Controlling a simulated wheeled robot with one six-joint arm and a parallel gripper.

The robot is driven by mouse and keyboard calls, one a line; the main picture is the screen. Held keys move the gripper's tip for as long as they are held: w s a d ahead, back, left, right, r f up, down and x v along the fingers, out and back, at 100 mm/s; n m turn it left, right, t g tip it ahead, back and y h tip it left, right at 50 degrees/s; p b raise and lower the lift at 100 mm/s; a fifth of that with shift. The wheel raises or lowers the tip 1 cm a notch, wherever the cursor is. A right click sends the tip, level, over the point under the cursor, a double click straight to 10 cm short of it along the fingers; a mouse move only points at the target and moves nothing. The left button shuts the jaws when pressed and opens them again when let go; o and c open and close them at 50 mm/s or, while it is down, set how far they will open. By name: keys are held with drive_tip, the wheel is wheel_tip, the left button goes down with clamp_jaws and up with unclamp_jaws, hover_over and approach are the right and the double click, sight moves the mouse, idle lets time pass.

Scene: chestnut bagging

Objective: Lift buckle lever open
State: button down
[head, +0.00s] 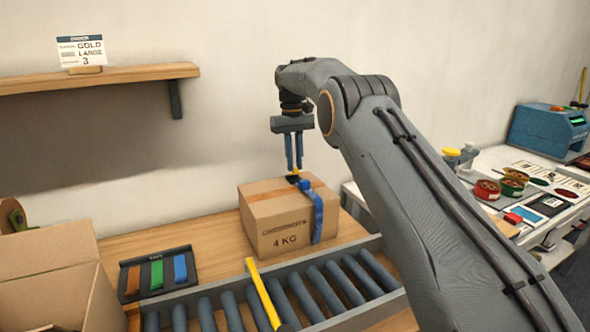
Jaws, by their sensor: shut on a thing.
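A closed cardboard box (277,229) marked 4 KG stands on the wooden bench behind the roller conveyor. A blue strap (318,216) runs over its top and down its front right. A small black buckle with a yellow lever (294,173) sits on the box top at the strap. My gripper (295,167) points straight down from above, with its blue fingers close together and shut on the yellow lever. The fingertips hide part of the lever, and its exact angle is too small to tell.
A roller conveyor (372,244) with a yellow bar (262,293) lies in front. A black tray (158,273) of coloured strips and an open carton (48,278) are at left. A shelf (110,77) is above. A cluttered side table (478,163) is at right.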

drive_tip(key=shift+w+b, duration=0.1)
drive_tip(key=shift+b, duration=0.7)
drive_tip(key=c, duration=1.7)
unclamp_jaws()
drive_tip(key=shift+r+p, duration=0.2)
drive_tip(key=shift+p, duration=0.25)
drive_tip(key=p, duration=0.2)
drive_tip(key=shift+s+p, duration=0.3)
drive_tip(key=shift+p, duration=0.05)
drive_tip(key=p, duration=0.2)
drive_tip(key=t+p, duration=0.1)
drive_tip(key=p, duration=0.1)
drive_tip(key=shift+s+d+f, duration=0.1)
drive_tip(key=shift+s+d, duration=0.05)
drive_tip(key=shift+s, duration=0.15)
